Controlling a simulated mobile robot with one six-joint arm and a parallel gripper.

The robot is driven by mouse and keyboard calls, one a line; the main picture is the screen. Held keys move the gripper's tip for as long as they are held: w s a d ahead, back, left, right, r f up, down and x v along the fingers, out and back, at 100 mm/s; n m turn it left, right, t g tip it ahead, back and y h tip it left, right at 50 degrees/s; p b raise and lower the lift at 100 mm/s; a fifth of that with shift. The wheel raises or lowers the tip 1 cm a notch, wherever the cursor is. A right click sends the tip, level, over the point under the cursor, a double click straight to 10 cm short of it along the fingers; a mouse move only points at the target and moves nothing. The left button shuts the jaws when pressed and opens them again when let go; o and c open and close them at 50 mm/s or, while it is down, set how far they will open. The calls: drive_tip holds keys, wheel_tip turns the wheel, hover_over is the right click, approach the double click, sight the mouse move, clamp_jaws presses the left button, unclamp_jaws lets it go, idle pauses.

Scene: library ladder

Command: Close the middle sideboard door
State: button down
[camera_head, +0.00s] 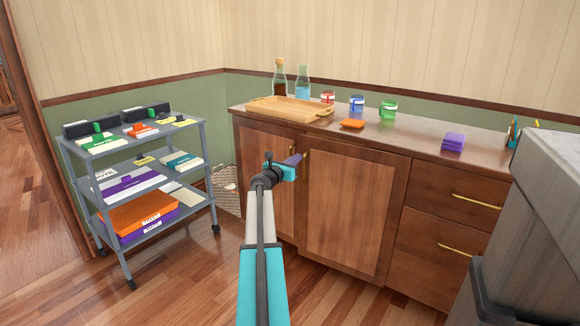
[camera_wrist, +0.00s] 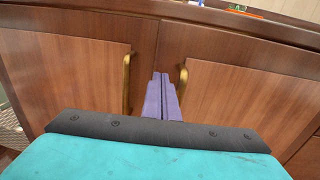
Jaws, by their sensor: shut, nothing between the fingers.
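The middle sideboard door (camera_head: 343,215) is a brown wooden panel right of my gripper, with a brass handle (camera_head: 306,165) on its left edge. It looks flush with the cabinet front or nearly so; a small gap cannot be ruled out. In the wrist view the door (camera_wrist: 250,105) is on the right, its handle (camera_wrist: 182,82) just right of my fingers. The left door (camera_wrist: 65,75) and its handle (camera_wrist: 127,84) are on the left. My gripper (camera_head: 298,158) has its purple fingers shut and empty; they also show in the wrist view (camera_wrist: 163,85), pointing at the seam between the doors.
Drawers (camera_head: 450,200) are on the right. A grey cart (camera_head: 150,198) and basket (camera_head: 226,188) are at left. Floor between is clear.

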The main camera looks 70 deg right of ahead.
drive_tip(key=shift+s+d, duration=0.15)
drive_tip(key=shift+d, duration=0.55)
